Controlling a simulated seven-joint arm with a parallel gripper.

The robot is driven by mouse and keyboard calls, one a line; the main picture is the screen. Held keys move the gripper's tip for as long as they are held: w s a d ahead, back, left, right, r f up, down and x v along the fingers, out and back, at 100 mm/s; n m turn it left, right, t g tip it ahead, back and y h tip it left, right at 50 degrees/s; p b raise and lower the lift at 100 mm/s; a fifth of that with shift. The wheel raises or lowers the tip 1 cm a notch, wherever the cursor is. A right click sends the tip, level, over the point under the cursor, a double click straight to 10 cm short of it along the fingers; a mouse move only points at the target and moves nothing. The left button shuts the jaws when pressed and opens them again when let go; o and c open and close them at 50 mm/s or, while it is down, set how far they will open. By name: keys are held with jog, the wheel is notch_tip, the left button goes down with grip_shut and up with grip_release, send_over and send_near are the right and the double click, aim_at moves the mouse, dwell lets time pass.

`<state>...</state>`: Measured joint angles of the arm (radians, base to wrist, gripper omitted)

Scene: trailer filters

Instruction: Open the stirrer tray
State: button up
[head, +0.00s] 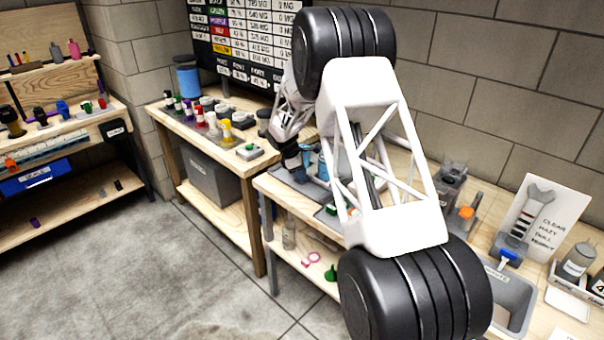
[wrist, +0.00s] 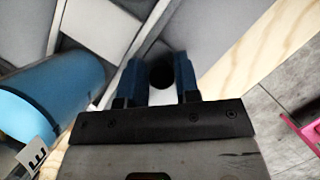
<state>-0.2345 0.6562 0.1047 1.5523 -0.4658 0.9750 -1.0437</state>
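My gripper (wrist: 156,72) shows in the wrist view with two blue fingertips set apart. A dark round piece, like a knob or a hole (wrist: 160,78), lies between them against a pale strip. It nearly fills the gap, and I cannot tell whether the fingers touch it. I cannot clearly identify the stirrer tray; the pale and grey flat surfaces around the fingers may be part of it. In the head view, my arm's end reaches down by the near-left end of the wooden bench (head: 268,182), and my own arm hides much of that area.
A blue cylinder (wrist: 55,95) stands close left of my gripper. A wooden edge (wrist: 245,65) runs to its right, with floor beyond. Another bench (head: 158,112) with several coloured bottles stands to the left. A grey basin (head: 515,295) and a sign (head: 545,220) are at the right.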

jog(key=shift+r, duration=0.1)
dwell(0.3)
jog(key=shift+v, duration=3.8)
jog(key=shift+s+r, duration=0.1)
jog(key=s+d+r+m+y, duration=0.1)
jog(key=s+d+r+m, duration=0.3)
jog(key=s+r, duration=0.5)
jog(key=s+d+r+m+y, duration=0.15)
jog(key=s+d+r, duration=0.4)
jog(key=s, duration=0.55)
jog(key=s+d+r+m, duration=0.4)
jog(key=s+r, duration=0.4)
jog(key=s, duration=0.2)
jog(key=shift+s+d+f+m+t+y, duration=0.35)
jog(key=shift+s+d+m, duration=0.85)
jog(key=shift+s, duration=4.55)
jog(key=shift+s+d+f+m+t+y, duration=0.1)
jog(key=shift+s+d+m+t+y, duration=0.35)
jog(key=shift+s+m, duration=3.3)
jog(key=shift+s+d+f+n+t+y, duration=0.2)
jog(key=shift+s+d+n+t, duration=0.6)
jog(key=shift+s, duration=6.95)
